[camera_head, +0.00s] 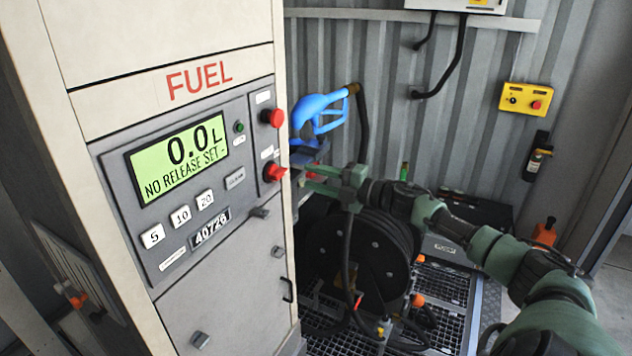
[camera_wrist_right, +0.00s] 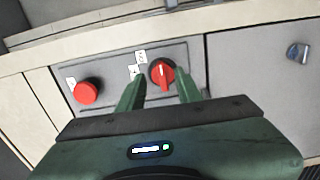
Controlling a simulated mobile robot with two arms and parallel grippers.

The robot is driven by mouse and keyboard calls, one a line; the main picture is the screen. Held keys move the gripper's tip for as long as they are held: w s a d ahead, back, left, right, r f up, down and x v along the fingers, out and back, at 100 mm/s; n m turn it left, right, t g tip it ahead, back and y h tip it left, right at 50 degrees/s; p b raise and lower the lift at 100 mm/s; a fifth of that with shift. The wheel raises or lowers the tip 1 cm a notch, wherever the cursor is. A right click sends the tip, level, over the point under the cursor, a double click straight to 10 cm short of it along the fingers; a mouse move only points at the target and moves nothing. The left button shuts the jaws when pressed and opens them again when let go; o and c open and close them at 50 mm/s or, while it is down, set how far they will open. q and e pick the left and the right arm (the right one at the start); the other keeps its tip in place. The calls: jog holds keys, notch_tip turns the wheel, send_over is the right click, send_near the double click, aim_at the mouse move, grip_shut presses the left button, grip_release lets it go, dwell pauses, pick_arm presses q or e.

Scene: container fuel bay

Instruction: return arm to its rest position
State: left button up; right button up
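My right arm reaches in from the right of the head view. Its green gripper (camera_head: 309,178) is beside the control panel of the fuel dispenser (camera_head: 165,95), near a red rotary knob (camera_head: 274,172). In the right wrist view the gripper's two fingers (camera_wrist_right: 160,80) stand apart and open. The red knob (camera_wrist_right: 162,73) lies between and just beyond their tips, with gaps on both sides. Whether a fingertip touches it is hard to tell. My left gripper is not in view.
A red push button (camera_head: 272,117) sits above the knob. A blue fuel nozzle (camera_head: 318,110) hangs behind the gripper. A black hose reel (camera_head: 362,250) stands below the arm on grating. A yellow control box (camera_head: 526,98) is on the corrugated wall.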

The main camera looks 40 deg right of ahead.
jog(key=shift+s, duration=0.15)
dwell(0.4)
